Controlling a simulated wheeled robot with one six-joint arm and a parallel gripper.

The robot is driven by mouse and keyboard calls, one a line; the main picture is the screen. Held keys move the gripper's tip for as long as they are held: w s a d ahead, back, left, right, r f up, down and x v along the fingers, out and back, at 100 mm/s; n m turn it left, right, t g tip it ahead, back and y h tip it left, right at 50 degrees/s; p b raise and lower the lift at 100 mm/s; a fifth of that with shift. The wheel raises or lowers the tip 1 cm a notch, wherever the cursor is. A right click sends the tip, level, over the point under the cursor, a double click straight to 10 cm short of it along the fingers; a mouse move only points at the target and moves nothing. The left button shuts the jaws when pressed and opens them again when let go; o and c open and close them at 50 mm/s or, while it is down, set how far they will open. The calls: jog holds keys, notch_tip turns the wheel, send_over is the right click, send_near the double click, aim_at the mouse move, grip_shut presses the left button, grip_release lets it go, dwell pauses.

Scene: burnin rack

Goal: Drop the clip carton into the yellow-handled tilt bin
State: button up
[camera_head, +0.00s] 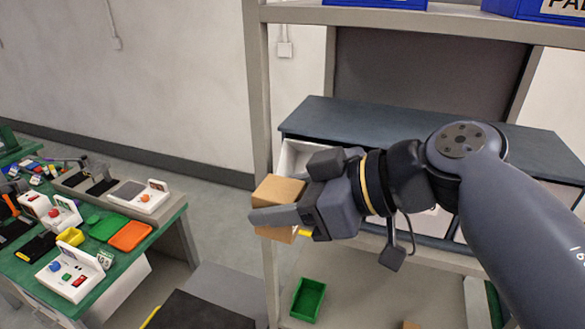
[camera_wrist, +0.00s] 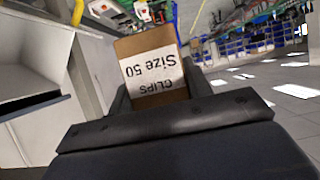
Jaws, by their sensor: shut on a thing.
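My gripper (camera_head: 285,198) is shut on the clip carton (camera_head: 279,190), a brown box held in the air in front of a dark-topped cabinet. In the wrist view the carton (camera_wrist: 152,72) sits between the fingers, its white label reading "CLIPS Size 50" upside down. A white tilt bin (camera_head: 290,158) stands open behind the gripper, mostly hidden by it. A yellow piece (camera_head: 303,232) shows just below the gripper; I cannot tell for sure that it is this bin's handle. An open white bin (camera_wrist: 30,85) also shows at the left of the wrist view, apart from the carton.
The cabinet (camera_head: 350,118) stands within a beige rack whose upright (camera_head: 258,90) is close to the carton. Blue bins sit on the shelf above. A green bin (camera_head: 308,299) is on the lower shelf. A green-topped workbench (camera_head: 110,272) with several devices stands at left.

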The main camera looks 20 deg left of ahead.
jog(key=shift+w+r, duration=0.15)
jog(key=shift+r, duration=0.1)
jog(key=shift+w+d, duration=0.15)
jog(key=shift+w, duration=1.75)
jog(key=shift+w+d, duration=0.15)
jog(key=shift+w, duration=1.7)
jog(key=shift+w+d, duration=0.15)
jog(key=shift+w, duration=1.75)
jog(key=o, duration=1.1)
jog(key=w+b+v, duration=0.1)
jog(key=v, duration=0.9)
jog(key=shift+s+d+r, duration=0.2)
jog(key=shift+s+d, duration=0.15)
jog(key=shift+s, duration=0.2)
jog(key=shift+a, duration=0.1)
jog(key=shift+s+p+x, duration=0.15)
jog(key=shift+s+x, duration=0.2)
jog(key=shift+x, duration=1.45)
jog(key=shift+s+p+x, duration=0.2)
jog(key=shift+s+x, duration=0.15)
jog(key=shift+x, duration=1.4)
jog(key=shift+s+p+x, duration=0.15)
jog(key=shift+s+x, duration=0.2)
jog(key=shift+x, duration=1.45)
